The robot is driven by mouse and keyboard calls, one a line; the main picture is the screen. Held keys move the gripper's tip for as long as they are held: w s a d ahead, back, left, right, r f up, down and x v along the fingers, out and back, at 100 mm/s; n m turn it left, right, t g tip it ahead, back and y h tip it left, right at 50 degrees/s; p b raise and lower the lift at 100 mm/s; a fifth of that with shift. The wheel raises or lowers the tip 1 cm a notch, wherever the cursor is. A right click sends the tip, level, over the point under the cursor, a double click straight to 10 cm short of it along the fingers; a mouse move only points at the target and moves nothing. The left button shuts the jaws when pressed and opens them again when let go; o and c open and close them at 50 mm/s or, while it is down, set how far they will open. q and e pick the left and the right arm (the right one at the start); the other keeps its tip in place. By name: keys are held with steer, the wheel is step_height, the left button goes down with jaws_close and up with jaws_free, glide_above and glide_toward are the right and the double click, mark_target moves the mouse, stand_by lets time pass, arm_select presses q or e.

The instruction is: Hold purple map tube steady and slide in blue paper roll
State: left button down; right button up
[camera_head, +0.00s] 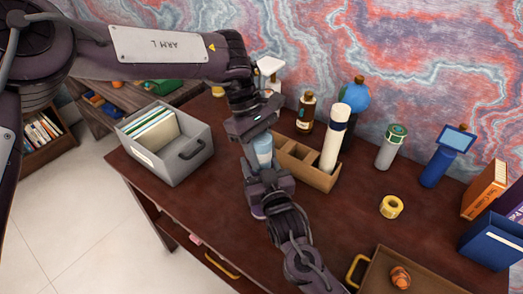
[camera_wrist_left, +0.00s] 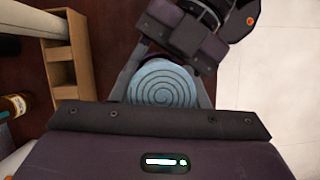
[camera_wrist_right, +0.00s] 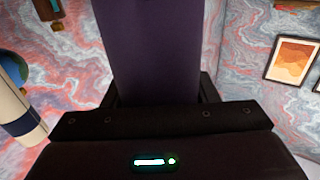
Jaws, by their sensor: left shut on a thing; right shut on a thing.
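The light blue paper roll (camera_head: 263,151) stands upright over the desk, with my left gripper (camera_head: 260,136) shut on its upper part. The left wrist view shows its spiral end (camera_wrist_left: 164,84) between the fingers. My right gripper (camera_head: 264,176) is just below and shut on the purple map tube (camera_head: 258,212), of which a small lower part shows in the head view. The right wrist view shows the tube's dark purple side (camera_wrist_right: 150,50) between the fingers. The roll is above the tube, roughly in line; the tube's mouth is hidden, so I cannot tell whether the roll is inside.
A grey file box (camera_head: 190,165) stands on the left. A wooden organizer (camera_head: 318,178) with a white tube (camera_head: 335,135) is close behind my grippers. Bottles, a green-topped canister (camera_head: 391,147) and yellow tape (camera_head: 391,207) stand right. A brown tray (camera_head: 430,283) is at the front right.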

arm_select(q)
steer(key=c, duration=0.8)
jaws_free()
steer(key=shift+f, duration=0.1)
steer(key=v, duration=1.2)
steer(key=shift+s, duration=0.1)
arm_select(e)
steer(key=o, duration=1.1)
